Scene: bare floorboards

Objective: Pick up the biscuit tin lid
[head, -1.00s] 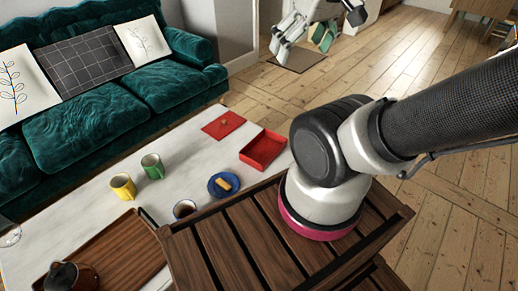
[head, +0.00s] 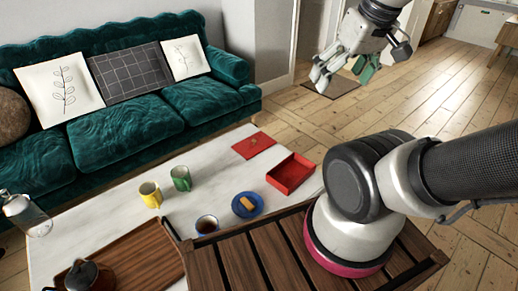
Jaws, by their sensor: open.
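The biscuit tin lid (head: 253,146) is a flat red square with a small brownish knob, lying on the far right part of the white table. The open red tin (head: 291,176) stands apart from it, nearer and to the right. My gripper (head: 343,82) shows at the upper right, open and empty, its fingers pointing down. In the picture it is up and to the right of the lid, over the floor side, and not touching it. Nothing covers the lid.
The white table (head: 218,157) also bears a yellow mug (head: 150,194), a green mug (head: 181,178), a blue plate (head: 248,206) with a biscuit, a dark cup (head: 207,225) and a wooden tray (head: 130,258) with a teapot. A green sofa (head: 125,127) stands behind.

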